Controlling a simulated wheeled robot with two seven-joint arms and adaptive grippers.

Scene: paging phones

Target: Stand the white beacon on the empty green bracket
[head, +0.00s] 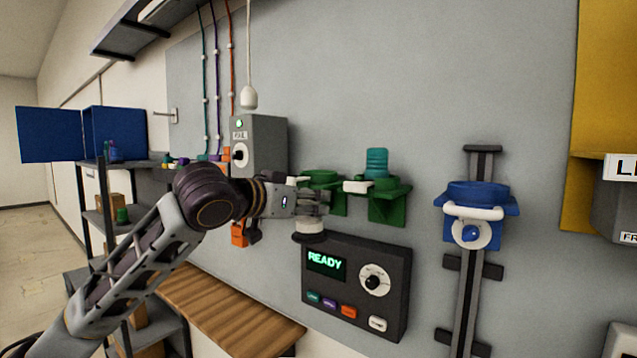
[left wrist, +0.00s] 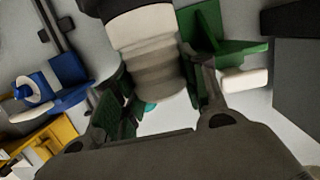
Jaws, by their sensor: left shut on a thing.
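The white beacon (head: 309,227) is ribbed, with a dark base at its lower end. It hangs about upright below the fingers of my left gripper (head: 311,203), which is shut on it. The left wrist view shows the beacon (left wrist: 150,60) between the fingers. The empty green bracket (head: 322,177) is on the wall just behind and above the gripper, partly hidden by it. The beacon is lower than its ring and not on it. A second green bracket (head: 390,202) to the right carries a teal beacon (head: 377,162). My right gripper is not in view.
A dark panel reading READY (head: 325,263) is close below the beacon. A grey box (head: 262,145) and a hanging white cord pull (head: 249,97) are at left. A blue bracket (head: 478,195) is on a rail at right. A wooden shelf (head: 230,315) lies below.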

